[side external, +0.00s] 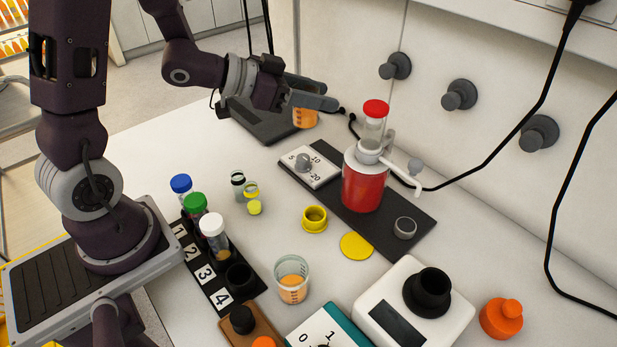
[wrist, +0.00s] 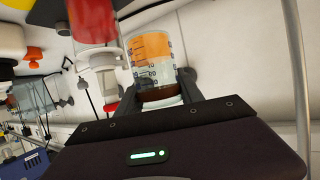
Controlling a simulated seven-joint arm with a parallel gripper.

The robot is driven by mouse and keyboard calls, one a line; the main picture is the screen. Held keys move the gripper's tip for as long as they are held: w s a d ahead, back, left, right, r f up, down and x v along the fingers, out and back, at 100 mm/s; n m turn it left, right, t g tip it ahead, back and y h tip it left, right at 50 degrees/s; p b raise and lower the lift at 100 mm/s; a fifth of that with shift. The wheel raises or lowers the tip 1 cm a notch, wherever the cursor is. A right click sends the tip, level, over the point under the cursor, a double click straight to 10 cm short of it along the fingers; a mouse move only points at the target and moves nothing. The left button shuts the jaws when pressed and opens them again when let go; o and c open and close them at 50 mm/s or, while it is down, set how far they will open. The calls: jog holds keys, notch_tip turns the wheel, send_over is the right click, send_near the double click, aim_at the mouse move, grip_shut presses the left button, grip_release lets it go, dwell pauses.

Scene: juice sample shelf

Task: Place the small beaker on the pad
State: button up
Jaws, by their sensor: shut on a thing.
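My gripper (side external: 308,101) is at the back of the table, shut on a small clear beaker (side external: 304,118) of orange juice. In the wrist view the beaker (wrist: 152,62) shows measuring marks and sits between the two fingers; the fingers hide part of it. I cannot tell whether its base touches the surface below. A flat dark pad-like plate (side external: 268,122) lies beneath and left of my gripper, beside the beaker. A flat yellow disc (side external: 357,246) lies bare on the table in front of the red juice dispenser. I cannot tell which of these is the pad.
The red dispenser (side external: 364,182) stands on a black mat (side external: 335,196), right of my gripper. A larger beaker (side external: 291,281) with orange juice stands in front. A numbered rack (side external: 218,280) holds capped vials.

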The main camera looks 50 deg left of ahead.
aim_at(309, 87)
jog(key=a, duration=0.2)
jog(key=w+a, duration=0.1)
jog(key=shift+a+f+n+y, duration=0.15)
jog(key=shift+a+n+y, duration=0.15)
jog(key=shift+a+y, duration=0.1)
jog(key=a+f+m+h, duration=0.1)
jog(key=a+f, duration=0.1)
jog(key=f, duration=0.2)
jog(key=s+a+f+m+h, duration=0.1)
jog(key=a+f, duration=0.1)
jog(key=f, duration=0.3)
jog(key=s+a+f+g+h, duration=0.1)
jog(key=a+f, duration=0.1)
jog(key=f, duration=0.2)
jog(key=shift+s+f+m, duration=0.25)
jog(key=shift+f+m, duration=0.1)
jog(key=shift+m, duration=0.05)
jog(key=o, duration=1.4)
jog(key=shift+f, duration=0.1)
